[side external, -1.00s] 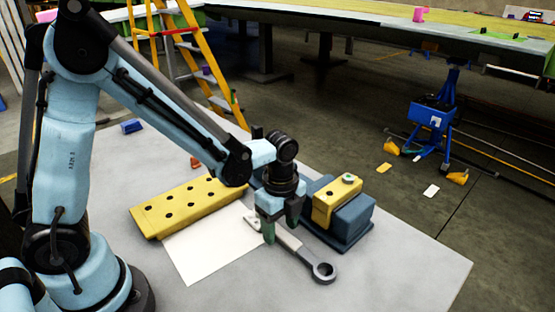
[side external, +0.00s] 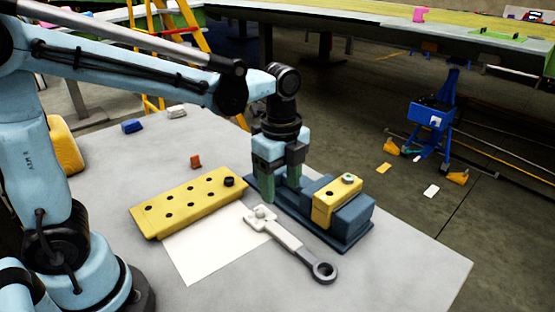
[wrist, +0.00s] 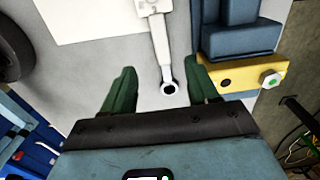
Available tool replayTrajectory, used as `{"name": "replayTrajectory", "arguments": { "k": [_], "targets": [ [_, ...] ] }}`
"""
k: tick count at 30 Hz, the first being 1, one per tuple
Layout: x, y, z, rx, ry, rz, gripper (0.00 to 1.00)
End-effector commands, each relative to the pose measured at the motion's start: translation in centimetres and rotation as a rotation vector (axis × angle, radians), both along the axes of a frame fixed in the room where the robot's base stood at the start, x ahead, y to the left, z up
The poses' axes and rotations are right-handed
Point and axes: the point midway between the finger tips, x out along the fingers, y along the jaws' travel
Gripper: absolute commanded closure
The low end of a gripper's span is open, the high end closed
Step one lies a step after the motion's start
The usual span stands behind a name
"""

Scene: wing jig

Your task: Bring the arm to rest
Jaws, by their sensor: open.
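My gripper (side external: 280,190) is open and empty, with its green fingers pointing down, raised over the table just behind the wrench. The wrench (side external: 290,243) lies flat on the grey table, its pale head at the edge of a white sheet and its dark ring end towards the front right. In the wrist view, the gripper's fingers (wrist: 160,85) stand apart on either side of the wrench's ring end (wrist: 169,88), with the wrench below them.
A yellow plate with holes (side external: 190,202) lies left, beside the white sheet (side external: 207,252). A blue fixture with a yellow block (side external: 337,200) stands close to the gripper's right. A small orange block (side external: 196,161) and a blue one (side external: 132,126) lie further back. The front table is clear.

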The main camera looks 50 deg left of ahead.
Motion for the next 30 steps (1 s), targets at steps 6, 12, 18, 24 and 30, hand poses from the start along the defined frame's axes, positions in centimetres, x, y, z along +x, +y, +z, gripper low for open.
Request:
{"name": "replayTrajectory", "arguments": {
  "k": [6, 12, 18, 24, 30],
  "targets": [
    [-0.2, 0.2, 0.2, -0.003, -0.016, 0.043, 0.41],
    [-1.7, 1.8, 1.2, -0.046, -0.14, 0.368, 0.41],
    [-3.7, 3.8, 1.8, -0.168, -0.306, 0.84, 0.41],
    [-5.3, 5.4, 1.6, -0.339, -0.427, 1.251, 0.41],
    [-6.0, 6.1, 1.3, -0.464, -0.48, 1.475, 0.41]
  ]
}}
